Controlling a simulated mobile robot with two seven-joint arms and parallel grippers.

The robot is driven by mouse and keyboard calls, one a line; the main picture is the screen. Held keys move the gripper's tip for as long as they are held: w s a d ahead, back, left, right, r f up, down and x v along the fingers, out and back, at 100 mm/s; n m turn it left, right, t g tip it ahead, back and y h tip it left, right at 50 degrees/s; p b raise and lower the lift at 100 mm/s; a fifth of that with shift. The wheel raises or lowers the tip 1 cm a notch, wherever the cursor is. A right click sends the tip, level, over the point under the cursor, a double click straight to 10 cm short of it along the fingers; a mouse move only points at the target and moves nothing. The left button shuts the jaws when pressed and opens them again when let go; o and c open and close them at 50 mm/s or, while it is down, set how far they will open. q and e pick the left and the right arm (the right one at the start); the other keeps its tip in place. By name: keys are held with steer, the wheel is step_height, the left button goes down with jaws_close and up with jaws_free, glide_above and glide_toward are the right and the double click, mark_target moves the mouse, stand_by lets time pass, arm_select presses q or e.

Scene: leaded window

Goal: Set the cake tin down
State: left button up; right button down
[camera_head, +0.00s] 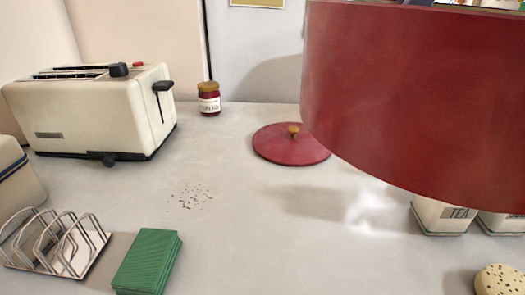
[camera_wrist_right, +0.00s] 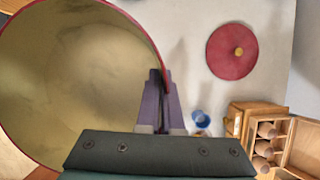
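The red cake tin (camera_head: 420,100) is large and close in the upper right of the head view, held above the worktop with a shadow below it. In the right wrist view its open, golden inside (camera_wrist_right: 75,85) shows at the left and looks empty. My right gripper (camera_wrist_right: 161,82) is shut on the tin's wall at the rim, one finger on each side. The red lid (camera_head: 280,145) with a brass knob lies flat on the worktop, apart from the tin; it also shows in the wrist view (camera_wrist_right: 222,62). My left gripper is in neither view.
A cream toaster (camera_head: 90,115) and a jam jar (camera_head: 209,100) stand at the back left. A toast rack (camera_head: 65,250), a green folded cloth (camera_head: 148,262) and crumbs (camera_head: 190,197) lie nearer. A tea canister (camera_head: 440,217) and a speckled sponge-like thing (camera_head: 498,281) are at the right. The middle worktop is clear.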

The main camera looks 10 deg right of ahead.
steer(key=w+f+m+t+h+b, duration=0.1)
steer(key=f+m, duration=0.3)
steer(key=f, duration=0.3)
steer(key=w+d+f+m+h+b, duration=0.1)
steer(key=f+m+b, duration=0.1)
steer(key=f+m, duration=0.2)
steer(key=w+f+m+t+h+b, duration=0.1)
steer(key=f+m, duration=0.3)
steer(key=f, duration=0.6)
steer(key=shift+d+f+t+h+b, duration=0.3)
steer(key=shift+f+b, duration=0.1)
steer(key=shift+b, duration=0.15)
steer(key=c, duration=1.5)
jaws_free()
steer(key=shift+f, duration=0.1)
steer(key=o, duration=0.4)
steer(key=p+v, duration=0.1)
steer(key=v, duration=1.1)
steer(key=shift+a, duration=0.1)
